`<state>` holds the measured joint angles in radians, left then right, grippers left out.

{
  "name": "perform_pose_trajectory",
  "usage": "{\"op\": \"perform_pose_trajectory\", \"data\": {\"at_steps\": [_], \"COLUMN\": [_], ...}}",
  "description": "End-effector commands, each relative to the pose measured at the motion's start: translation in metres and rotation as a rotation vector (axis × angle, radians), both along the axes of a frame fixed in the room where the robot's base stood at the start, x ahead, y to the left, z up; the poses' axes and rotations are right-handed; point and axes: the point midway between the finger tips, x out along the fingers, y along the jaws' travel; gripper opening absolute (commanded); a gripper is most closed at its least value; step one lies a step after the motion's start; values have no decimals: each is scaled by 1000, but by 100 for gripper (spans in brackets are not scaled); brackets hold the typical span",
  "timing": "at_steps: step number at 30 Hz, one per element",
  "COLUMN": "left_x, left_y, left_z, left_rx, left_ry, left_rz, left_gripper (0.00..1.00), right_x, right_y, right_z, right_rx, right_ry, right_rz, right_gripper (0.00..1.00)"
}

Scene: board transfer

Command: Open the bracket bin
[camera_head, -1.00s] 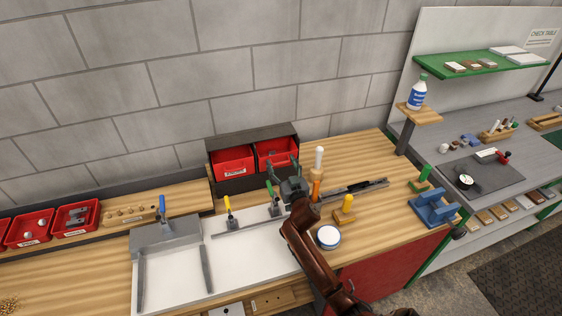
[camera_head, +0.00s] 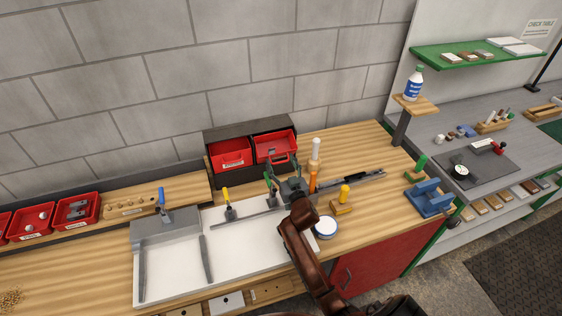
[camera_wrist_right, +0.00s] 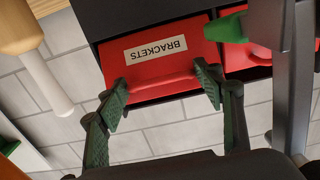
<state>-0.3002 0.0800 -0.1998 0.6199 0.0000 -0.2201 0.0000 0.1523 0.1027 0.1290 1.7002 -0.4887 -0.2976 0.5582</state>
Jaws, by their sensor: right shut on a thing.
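The bracket bin (camera_head: 272,149) is the right one of two red bins in a dark cabinet on the bench. It sits a little forward of the left bin, with its inside partly showing. In the right wrist view its red front (camera_wrist_right: 178,62) carries an upside-down label reading BRACKETS. My right gripper (camera_head: 283,168) is at the bin's front. In the wrist view the green fingers (camera_wrist_right: 163,94) are shut on the red lip of the bin front. My left gripper is not in view.
The left red bin (camera_head: 231,153) sits beside it in the dark cabinet (camera_head: 226,135). A white-topped post (camera_head: 315,153), a green-handled clamp (camera_head: 270,186) and an orange-handled tool (camera_head: 312,182) stand close to my gripper. The white board area (camera_head: 180,255) is to the left.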

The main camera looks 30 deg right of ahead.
Motion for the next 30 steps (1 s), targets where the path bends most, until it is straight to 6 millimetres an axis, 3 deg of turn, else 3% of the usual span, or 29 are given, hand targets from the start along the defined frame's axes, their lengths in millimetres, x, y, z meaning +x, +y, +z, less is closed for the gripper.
{"op": "perform_pose_trajectory", "data": {"at_steps": [1, 17, 18, 25, 30], "left_x": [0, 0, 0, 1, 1], "left_y": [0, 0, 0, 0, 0], "left_z": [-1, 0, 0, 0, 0], "left_rx": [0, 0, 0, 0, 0], "left_ry": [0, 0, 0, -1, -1], "left_rz": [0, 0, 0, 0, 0], "left_gripper": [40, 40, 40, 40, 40], "right_x": [-1, -2, -2, -1, -2], "right_y": [1, 1, 1, 0, -1], "right_z": [-16, -17, -17, -11, -9], "right_rx": [11, 12, 11, 6, 4], "right_ry": [26, 27, 26, 17, 13], "right_rz": [-3, -2, -2, -3, -3], "right_gripper": [18, 17, 62, 78, 78]}}
